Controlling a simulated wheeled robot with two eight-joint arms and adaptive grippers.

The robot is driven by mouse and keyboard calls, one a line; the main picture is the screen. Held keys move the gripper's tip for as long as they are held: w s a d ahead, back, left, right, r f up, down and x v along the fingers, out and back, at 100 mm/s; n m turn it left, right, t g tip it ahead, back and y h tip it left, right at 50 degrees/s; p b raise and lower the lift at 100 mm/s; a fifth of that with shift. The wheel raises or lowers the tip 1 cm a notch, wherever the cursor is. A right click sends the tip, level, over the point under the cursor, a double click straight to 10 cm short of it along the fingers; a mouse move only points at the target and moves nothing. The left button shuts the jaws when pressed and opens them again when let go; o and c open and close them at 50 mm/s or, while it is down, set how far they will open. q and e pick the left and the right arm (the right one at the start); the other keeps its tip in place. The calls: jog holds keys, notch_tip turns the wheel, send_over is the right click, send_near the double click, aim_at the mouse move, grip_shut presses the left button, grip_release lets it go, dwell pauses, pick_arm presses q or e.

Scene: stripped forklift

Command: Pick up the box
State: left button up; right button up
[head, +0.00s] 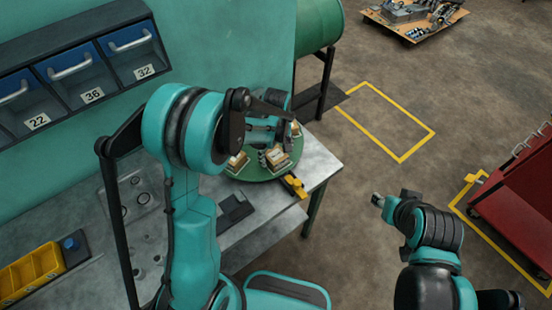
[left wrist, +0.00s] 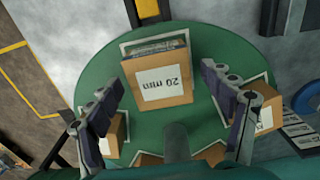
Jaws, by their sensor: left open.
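A cardboard box labelled "20 mm" (left wrist: 160,88) sits on a green round plate (left wrist: 85,60) in the left wrist view. My left gripper (left wrist: 162,92) is open, with one finger on each side of this box in the picture; I see no contact. In the head view my left gripper (head: 268,128) hangs over the plate (head: 262,175) and partly hides what stands there. Other boxes show on the plate, one (head: 276,157) in front of the gripper and one (head: 238,162) to its left. My right gripper (head: 378,201) is over the floor, away from the boxes; its jaws are too small to read.
The plate rests on a grey metal workbench (head: 322,162). A yellow object (head: 295,186) lies at the plate's front edge. Drawers (head: 80,70) line the wall at left, and a yellow bin (head: 32,272) is at lower left. A red cart (head: 515,195) stands at right. The floor between is open.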

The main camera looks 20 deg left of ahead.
pick_arm(q)
jog(key=shift+f, duration=0.25)
jog(key=c, duration=1.4)
jog(key=shift+r, duration=0.15)
